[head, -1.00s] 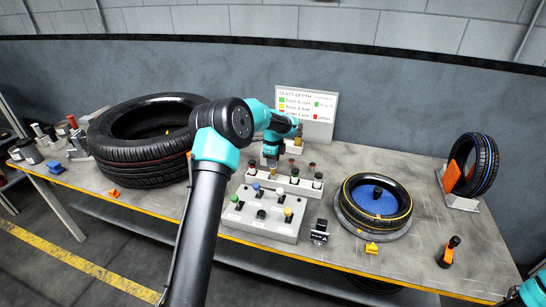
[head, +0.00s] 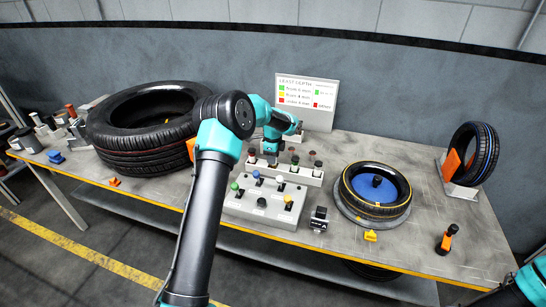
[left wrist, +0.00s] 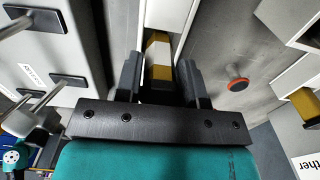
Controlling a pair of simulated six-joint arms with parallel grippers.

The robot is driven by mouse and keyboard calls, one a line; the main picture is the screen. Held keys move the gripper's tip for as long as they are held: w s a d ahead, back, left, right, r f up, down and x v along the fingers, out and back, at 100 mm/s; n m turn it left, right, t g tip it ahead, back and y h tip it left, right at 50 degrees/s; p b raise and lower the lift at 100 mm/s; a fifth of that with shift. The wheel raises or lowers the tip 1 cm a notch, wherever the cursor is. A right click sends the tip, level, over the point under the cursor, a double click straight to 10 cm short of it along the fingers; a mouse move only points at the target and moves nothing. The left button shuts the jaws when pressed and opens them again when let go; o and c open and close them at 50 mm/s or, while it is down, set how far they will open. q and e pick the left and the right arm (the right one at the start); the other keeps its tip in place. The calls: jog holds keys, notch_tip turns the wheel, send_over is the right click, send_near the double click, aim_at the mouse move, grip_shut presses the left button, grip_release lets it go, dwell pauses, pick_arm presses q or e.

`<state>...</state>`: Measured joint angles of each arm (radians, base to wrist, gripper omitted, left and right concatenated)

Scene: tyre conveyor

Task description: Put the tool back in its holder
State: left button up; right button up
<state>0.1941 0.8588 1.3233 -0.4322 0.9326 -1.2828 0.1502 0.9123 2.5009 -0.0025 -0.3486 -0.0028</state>
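My left gripper (head: 270,160) is over the white block with several posts and sockets, behind the switch panel. In the head view the tool is too small and hidden to make out. Which white part is its holder is unclear. My right gripper is out of view; only my teal right arm shows at the lower right corner.
The switch panel (head: 238,207) stands in front of the white block (head: 308,176). A large tyre (head: 130,155) lies left, a small tyre (head: 350,190) on a turntable right. A black and orange hand tool (head: 447,240) and a tyre stand (head: 462,190) are further right. A sign (head: 318,112) stands behind.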

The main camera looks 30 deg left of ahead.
pick_arm(q)
jog(key=o, duration=0.5)
jog(key=shift+c, duration=0.2)
jog(key=shift+r, duration=0.1)
notch_tip(320, 180, up, 17)
dwell(0.4)
jog(key=shift+r, duration=0.1)
